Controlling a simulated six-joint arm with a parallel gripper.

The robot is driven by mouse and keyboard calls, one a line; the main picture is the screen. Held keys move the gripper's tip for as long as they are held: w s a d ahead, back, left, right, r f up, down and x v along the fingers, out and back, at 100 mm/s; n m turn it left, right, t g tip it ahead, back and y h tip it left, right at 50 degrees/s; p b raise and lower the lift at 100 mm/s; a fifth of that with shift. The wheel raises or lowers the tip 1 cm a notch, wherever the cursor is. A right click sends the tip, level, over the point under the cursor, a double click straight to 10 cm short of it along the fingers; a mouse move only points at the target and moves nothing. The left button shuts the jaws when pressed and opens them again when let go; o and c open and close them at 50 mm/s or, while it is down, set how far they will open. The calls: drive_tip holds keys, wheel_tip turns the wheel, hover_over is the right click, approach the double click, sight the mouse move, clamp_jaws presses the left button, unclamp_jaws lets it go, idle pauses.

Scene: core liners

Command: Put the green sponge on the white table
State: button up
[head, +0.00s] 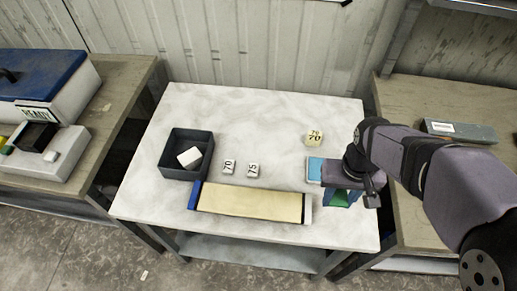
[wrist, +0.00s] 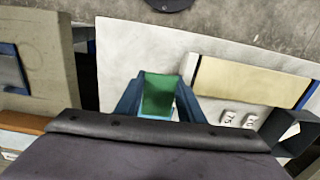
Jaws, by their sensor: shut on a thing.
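The white table (head: 270,108) stands in the middle of the head view. My gripper (head: 341,191) is over its right front part. In the wrist view my gripper (wrist: 159,98) has its two blue fingers on either side of the green sponge (wrist: 158,92), shut on it. In the head view the green sponge (head: 340,200) shows only in part below my gripper. I cannot tell whether it touches the tabletop.
A light blue block (head: 315,168) lies close beside my gripper. The back of the table is clear.

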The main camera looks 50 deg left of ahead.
sight(326, 220)
drive_tip(key=shift+s+d, duration=0.1)
drive_tip(key=shift+d, duration=0.05)
drive_tip(key=shift+f, duration=0.15)
drive_tip(key=shift+f, duration=0.3)
drive_tip(key=shift+f+p, duration=0.8)
drive_tip(key=shift+f, duration=3.8)
drive_tip(key=shift+f, duration=0.2)
drive_tip(key=o, duration=0.9)
